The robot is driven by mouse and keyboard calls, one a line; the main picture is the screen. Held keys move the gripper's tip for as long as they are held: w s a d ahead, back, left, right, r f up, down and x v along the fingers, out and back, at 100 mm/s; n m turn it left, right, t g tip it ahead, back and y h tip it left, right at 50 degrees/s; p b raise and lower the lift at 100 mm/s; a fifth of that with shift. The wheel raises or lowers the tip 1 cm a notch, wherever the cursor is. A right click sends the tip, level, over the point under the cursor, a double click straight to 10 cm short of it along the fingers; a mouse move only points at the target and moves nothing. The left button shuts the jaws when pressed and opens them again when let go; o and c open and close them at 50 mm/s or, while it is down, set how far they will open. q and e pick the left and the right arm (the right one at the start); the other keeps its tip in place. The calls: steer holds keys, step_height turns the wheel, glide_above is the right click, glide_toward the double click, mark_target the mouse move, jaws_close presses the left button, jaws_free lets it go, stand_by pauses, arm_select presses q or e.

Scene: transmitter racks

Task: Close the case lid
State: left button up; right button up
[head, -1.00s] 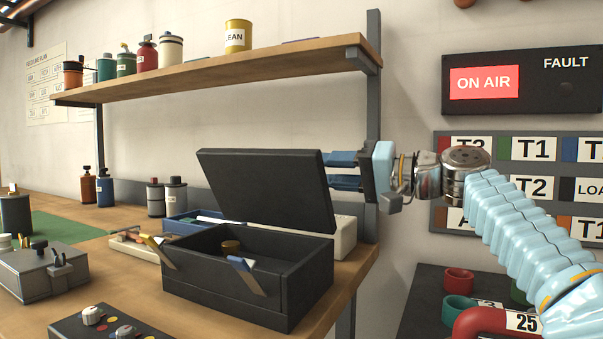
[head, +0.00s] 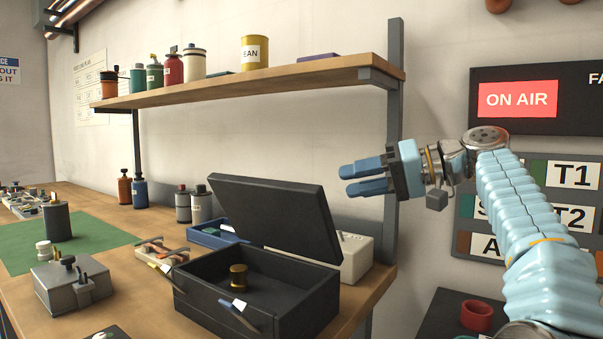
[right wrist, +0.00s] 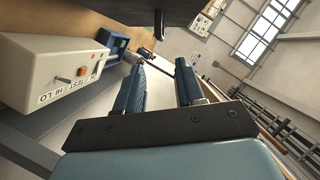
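The black case (head: 305,305) stands on the wooden bench with its lid (head: 278,213) raised and leaning back. A brass cylinder (head: 238,277) sits inside the case, and open latches (head: 240,317) hang at its front. My right gripper (head: 345,180) is to the right of the lid, near the height of its upper edge, apart from it in the head view. Its blue fingers are spread with nothing between them, as the right wrist view (right wrist: 160,80) also shows. A dark panel at the top of that view looks like the lid (right wrist: 130,10). My left gripper is not in view.
A white box with switches (head: 357,258) stands behind the case, also in the right wrist view (right wrist: 50,72). A blue tray (head: 208,236) lies behind left. A shelf (head: 250,84) with canisters and its upright post (head: 394,130) are close to my right gripper.

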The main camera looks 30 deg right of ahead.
mark_target(279, 209)
steer(key=x, duration=1.3)
steer(key=shift+w+a+f, duration=0.15)
steer(key=shift+w+a, duration=0.05)
steer(key=shift+a, duration=0.15)
jaws_close()
